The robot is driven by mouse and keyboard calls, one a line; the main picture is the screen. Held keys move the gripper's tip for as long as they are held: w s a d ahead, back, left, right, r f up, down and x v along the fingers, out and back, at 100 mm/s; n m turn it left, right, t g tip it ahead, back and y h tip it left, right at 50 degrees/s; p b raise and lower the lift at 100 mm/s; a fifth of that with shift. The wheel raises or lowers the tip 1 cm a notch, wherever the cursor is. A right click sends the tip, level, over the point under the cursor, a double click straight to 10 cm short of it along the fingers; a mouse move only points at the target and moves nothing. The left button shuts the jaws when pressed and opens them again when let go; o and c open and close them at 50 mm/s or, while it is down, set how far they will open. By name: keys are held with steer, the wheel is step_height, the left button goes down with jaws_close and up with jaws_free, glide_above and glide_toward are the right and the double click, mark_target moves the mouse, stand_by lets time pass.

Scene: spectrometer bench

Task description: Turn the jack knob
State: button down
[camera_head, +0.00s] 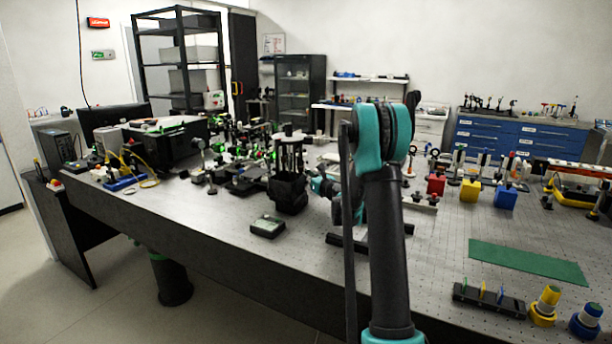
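The jack knob cannot be made out for certain in the head view. A black stand with a round top plate and thin posts (290,150) rises from a dark, faceted base (288,194) on the bench, left of my arm; I cannot tell if this is the jack. My teal and black arm reaches over the bench in the middle of the picture. My gripper (323,186) is small and mostly hidden behind my arm, close to the right side of the dark base. Whether it touches anything, or is open or shut, cannot be seen.
Optical mounts crowd the bench (440,270) at left. Red (436,184), yellow (470,190) and blue (505,197) blocks stand at right. A green mat (528,262) and black rack (488,299) lie nearer.

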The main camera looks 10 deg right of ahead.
steer(key=shift+a+m+h, duration=0.2)
steer(key=shift+m+h, duration=0.2)
steer(key=shift+h, duration=0.2)
steer(key=shift+m+t+h, duration=0.3)
steer(key=shift+t+h, duration=0.1)
steer(key=shift+d, duration=0.1)
